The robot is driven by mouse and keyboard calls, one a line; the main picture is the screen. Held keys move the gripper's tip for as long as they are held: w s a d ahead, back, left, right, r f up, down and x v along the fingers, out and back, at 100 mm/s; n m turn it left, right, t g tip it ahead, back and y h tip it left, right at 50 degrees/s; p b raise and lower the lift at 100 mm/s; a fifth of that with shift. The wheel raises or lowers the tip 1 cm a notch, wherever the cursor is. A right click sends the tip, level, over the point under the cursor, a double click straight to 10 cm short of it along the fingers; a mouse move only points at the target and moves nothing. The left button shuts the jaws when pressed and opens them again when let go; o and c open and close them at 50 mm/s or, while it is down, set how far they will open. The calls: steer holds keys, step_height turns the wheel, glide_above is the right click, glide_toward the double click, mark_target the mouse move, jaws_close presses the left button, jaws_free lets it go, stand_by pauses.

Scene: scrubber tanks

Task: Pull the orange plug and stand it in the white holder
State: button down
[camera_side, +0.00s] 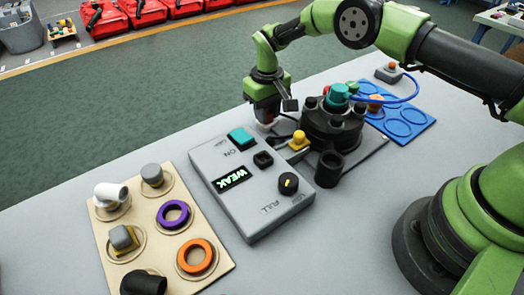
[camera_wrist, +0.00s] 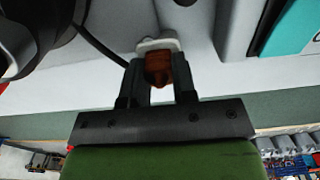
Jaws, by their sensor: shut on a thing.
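In the wrist view my gripper (camera_wrist: 160,72) is shut on the dark orange plug (camera_wrist: 157,68), which sits between the two fingers. A white rounded piece, seemingly the white holder (camera_wrist: 153,45), is at the plug's end. Whether the plug is seated in it or only touching it, I cannot tell. In the side view the fingers mostly hide the plug.
The grey control box (camera_side: 225,185) has a teal button and a display reading WEAK. A black tank (camera_side: 332,125) with a teal cap, a yellow knob (camera_side: 299,140) and a blue tray (camera_side: 410,125) stand right. A beige board (camera_side: 125,245) with rings and fittings lies front left.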

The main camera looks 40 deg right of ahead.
steer(key=shift+f, duration=0.1)
steer(key=shift+c, duration=1.8)
jaws_free()
steer(key=shift+r, duration=4.3)
